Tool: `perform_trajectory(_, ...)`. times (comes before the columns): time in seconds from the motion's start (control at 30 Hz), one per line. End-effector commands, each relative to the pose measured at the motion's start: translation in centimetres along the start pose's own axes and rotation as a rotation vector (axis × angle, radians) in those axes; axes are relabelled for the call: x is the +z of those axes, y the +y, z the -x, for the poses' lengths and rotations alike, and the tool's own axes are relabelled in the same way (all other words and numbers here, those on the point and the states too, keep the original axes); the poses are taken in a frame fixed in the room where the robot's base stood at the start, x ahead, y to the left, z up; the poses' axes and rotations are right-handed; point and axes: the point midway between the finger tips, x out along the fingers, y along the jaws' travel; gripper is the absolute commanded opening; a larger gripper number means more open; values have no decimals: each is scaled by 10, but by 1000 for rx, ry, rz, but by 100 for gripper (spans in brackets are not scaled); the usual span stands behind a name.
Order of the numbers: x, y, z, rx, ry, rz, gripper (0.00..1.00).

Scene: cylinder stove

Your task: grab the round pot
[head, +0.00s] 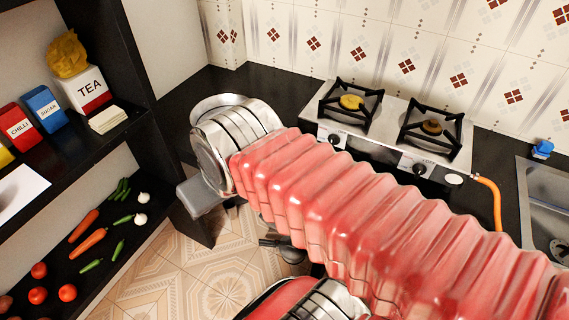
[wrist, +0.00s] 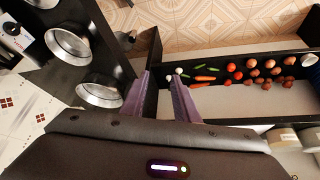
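One metal vessel (wrist: 70,44) is nearer the stove, and the other metal vessel (wrist: 100,92) is closer to my gripper. I cannot tell which one is the round pot. My gripper (wrist: 160,78) shows two purple fingers spread apart with nothing between them. It is to the right of both vessels and touches neither.
The stove (head: 388,128) has two black burner grates and stands against the tiled wall. A sink (head: 545,205) is at the right. A dark shelf (head: 150,125) at the left holds a tea box (head: 82,88), other boxes and vegetables. Tiled floor (head: 215,265) shows between shelf and counter.

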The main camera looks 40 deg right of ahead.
Motion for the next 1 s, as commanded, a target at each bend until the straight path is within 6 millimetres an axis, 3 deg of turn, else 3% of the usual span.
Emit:
perform_trajectory(0.17, -17, 34, -14, 75, 35, -35, 28)
perform_trajectory(0.4, -51, 120, -42, 259, 129, -93, 28)
perform_trajectory(0.6, -68, 192, -62, 381, 205, -107, 28)
perform_trajectory(0.9, -66, 285, -90, 477, 297, -95, 28)
perform_trajectory(1.0, -59, 306, -101, 467, 325, -88, 28)
